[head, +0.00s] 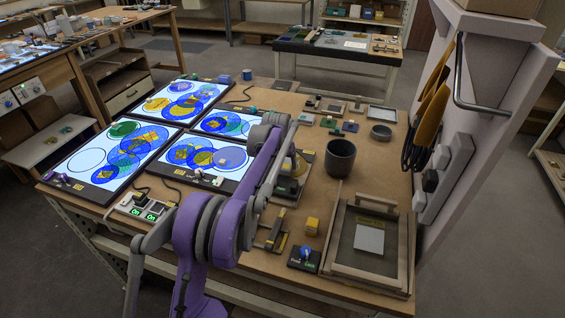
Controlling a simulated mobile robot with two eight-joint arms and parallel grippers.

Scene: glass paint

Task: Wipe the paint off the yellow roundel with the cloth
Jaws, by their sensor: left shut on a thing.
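My left gripper (257,142) is at the end of my purple arm, by the right edges of the two right-hand light panels. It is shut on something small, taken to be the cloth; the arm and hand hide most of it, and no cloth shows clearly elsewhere. Yellow roundels lie among blue circles on the lit panels: one on the near right panel (203,157), others on the far left panel (157,104) and the near left panel (135,145). Paint on them cannot be told apart at this size. My right gripper is not in view.
A dark cup (340,158), a wooden frame tray (408,262), a yellow block (312,226) and a blue-knobbed box (305,257) stand on the bench right of my arm. A switch box (148,208) sits at the front left. A post (470,130) rises beside the right edge.

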